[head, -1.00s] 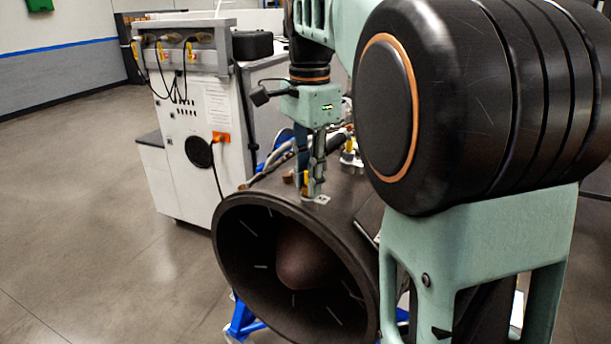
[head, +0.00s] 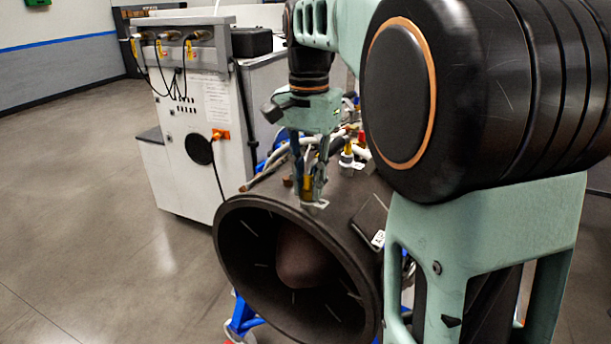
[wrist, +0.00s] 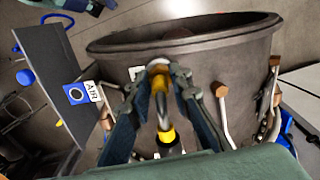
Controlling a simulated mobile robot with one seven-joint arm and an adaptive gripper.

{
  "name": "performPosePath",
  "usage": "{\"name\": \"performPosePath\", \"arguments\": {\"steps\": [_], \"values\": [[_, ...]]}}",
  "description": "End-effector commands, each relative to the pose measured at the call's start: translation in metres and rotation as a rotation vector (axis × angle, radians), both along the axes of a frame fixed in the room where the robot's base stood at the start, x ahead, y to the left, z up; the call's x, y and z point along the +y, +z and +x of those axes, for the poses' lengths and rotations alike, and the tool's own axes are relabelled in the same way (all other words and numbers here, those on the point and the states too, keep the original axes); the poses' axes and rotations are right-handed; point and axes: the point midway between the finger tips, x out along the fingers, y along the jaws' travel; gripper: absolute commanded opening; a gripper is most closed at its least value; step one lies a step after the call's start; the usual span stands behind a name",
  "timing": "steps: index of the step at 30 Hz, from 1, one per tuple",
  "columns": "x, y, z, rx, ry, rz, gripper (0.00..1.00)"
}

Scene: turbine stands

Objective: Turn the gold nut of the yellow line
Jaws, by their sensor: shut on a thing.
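The turbine (head: 345,215) is a dark drum with its open mouth facing me. My gripper (head: 309,192) points down onto its top, just behind the rim. In the wrist view, my gripper (wrist: 158,76) is shut on the gold nut (wrist: 158,84), with one finger on each side. The yellow line (wrist: 165,136) rises from the nut as a metal tube with a yellow band, between the fingers. A gold-yellow part (head: 307,182) shows between the fingers in the head view. The fingers partly hide the nut.
Copper-ended pipes (wrist: 222,100) stand to the right of the fingers in the wrist view. A dark panel labelled AIR (wrist: 62,75) is on the left. A white cabinet (head: 195,130) with cables stands behind left. The floor at left is clear.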

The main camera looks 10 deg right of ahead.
Motion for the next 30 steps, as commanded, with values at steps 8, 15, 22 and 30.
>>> {"name": "performPosePath", "arguments": {"steps": [8, 15, 22, 30], "values": [[-0.0004, 0.0010, 0.0003, -0.002, 0.109, 0.001, 0.00], [-0.0001, 0.0006, 0.0004, -0.003, 0.137, 0.000, 0.00], [-0.0001, 0.0005, 0.0004, -0.003, 0.137, 0.000, 0.00], [-0.0002, 0.0004, 0.0004, -0.001, 0.136, 0.000, 0.37]]}}
